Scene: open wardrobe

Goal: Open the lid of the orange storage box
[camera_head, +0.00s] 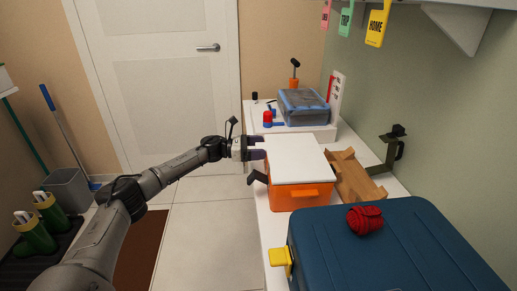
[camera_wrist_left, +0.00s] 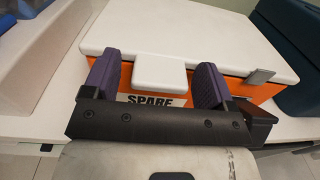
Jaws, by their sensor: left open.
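The orange storage box (camera_head: 291,196) stands on a white counter, its flat white lid (camera_head: 300,158) shut on top. My left gripper (camera_head: 257,147) is at the left side of the box, at about lid height. In the left wrist view the orange wall (camera_wrist_left: 240,86) shows under the lid (camera_wrist_left: 190,35). A white tab (camera_wrist_left: 159,70) projects from the lid edge. The two purple fingers of my left gripper (camera_wrist_left: 157,86) stand open on either side of this tab; I cannot tell whether they touch it. A grey latch (camera_wrist_left: 260,76) shows to the right. My right gripper is not in view.
A blue suitcase (camera_head: 390,245) with a red rolled item (camera_head: 365,219) is in front of the box. A brown cardboard tray (camera_head: 352,177) lies to its right. A blue clear-lidded container (camera_head: 303,106) stands behind. Open floor (camera_head: 200,235) lies to the left.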

